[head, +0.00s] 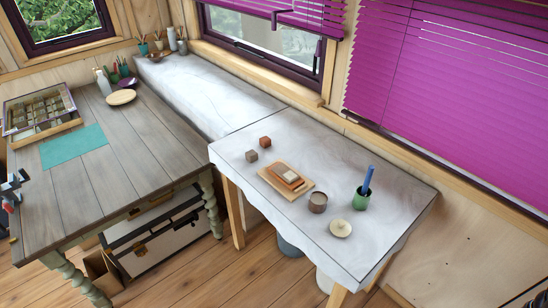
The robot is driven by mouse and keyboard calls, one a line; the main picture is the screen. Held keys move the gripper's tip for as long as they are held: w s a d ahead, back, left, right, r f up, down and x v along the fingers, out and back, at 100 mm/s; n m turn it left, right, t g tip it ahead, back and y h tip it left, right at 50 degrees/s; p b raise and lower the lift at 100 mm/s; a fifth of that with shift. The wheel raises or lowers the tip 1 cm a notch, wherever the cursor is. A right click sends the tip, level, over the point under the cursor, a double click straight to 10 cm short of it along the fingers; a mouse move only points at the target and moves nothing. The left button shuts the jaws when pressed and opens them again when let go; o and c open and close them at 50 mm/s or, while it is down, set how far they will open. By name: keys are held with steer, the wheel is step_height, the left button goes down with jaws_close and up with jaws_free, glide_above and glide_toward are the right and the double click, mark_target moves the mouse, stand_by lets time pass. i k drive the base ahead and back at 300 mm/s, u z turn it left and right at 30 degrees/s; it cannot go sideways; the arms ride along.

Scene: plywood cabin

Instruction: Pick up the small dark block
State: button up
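A small dark grey-brown block (251,156) sits on the white marbled table (345,175), near its left end. A reddish-brown block (265,142) of similar size sits just behind it and to the right, apart from it. My gripper is not clearly in view, and nothing is seen touching either block.
A wooden board (266,179) with smaller pieces stacked on it lies right of the blocks. Beyond are a brown cup (318,202), a green cup (361,198) holding a blue item, and a pale round lid (340,228). A plank table (130,150) stands left; a trunk (160,240) is below it.

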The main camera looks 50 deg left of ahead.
mark_target(251, 156)
steer(key=z, duration=0.5)
steer(key=k, duration=1.35)
steer(key=u, duration=1.5)
steer(key=i, duration=0.4)
steer(key=z, duration=0.25)
